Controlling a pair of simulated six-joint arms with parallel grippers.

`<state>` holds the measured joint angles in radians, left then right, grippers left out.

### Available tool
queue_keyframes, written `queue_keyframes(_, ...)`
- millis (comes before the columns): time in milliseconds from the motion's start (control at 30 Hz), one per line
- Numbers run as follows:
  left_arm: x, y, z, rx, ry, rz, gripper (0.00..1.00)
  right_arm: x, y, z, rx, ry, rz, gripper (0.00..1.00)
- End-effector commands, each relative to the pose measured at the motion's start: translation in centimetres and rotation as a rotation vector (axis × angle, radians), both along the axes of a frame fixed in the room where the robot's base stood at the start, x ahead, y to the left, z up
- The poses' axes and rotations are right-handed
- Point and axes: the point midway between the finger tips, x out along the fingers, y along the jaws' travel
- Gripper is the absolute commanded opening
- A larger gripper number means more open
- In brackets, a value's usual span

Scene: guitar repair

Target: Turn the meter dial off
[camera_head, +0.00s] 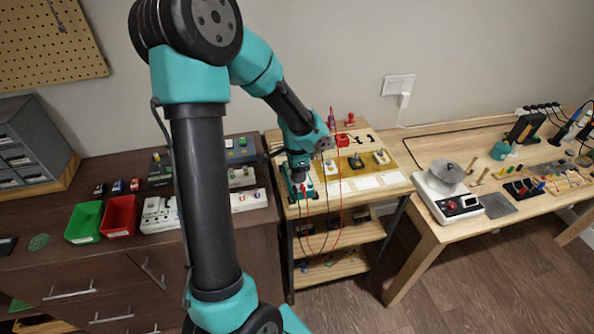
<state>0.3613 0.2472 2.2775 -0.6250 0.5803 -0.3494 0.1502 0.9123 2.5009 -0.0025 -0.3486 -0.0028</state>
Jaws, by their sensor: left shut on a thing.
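The teal meter (305,191) sits at the left end of the small wooden table. Red and black leads run from it and hang down in front of the shelves. My left gripper (299,180) is pointed down at the meter's face and is shut on the meter dial. The fingers and wrist hide the dial, so its setting does not show. My right gripper is not in view.
A green bin (84,222) and red bin (121,215) stand on the brown cabinet at left. A workbench (445,232) stands at right.

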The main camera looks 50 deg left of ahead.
Motion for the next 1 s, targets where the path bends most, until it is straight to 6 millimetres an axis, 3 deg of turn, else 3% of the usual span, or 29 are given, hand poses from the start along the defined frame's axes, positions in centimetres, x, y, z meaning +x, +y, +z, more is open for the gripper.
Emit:
queue_keyframes(167,0.0,0.0,0.0,0.0,-0.001,0.001,0.24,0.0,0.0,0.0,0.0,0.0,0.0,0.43)
queue_keyframes(200,0.0,0.0,0.0,0.0,-0.001,0.001,0.5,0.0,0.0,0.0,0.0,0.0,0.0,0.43)
queue_keyframes(433,0.0,0.0,0.0,0.0,0.0,0.002,0.72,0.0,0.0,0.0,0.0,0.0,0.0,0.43)
queue_keyframes(767,0.0,0.0,0.2,0.0,0.0,0.002,0.73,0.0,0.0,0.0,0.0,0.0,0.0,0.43)
queue_keyframes(1000,0.2,-0.1,2.2,0.002,-0.003,0.0,0.73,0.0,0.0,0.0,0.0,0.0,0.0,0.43)
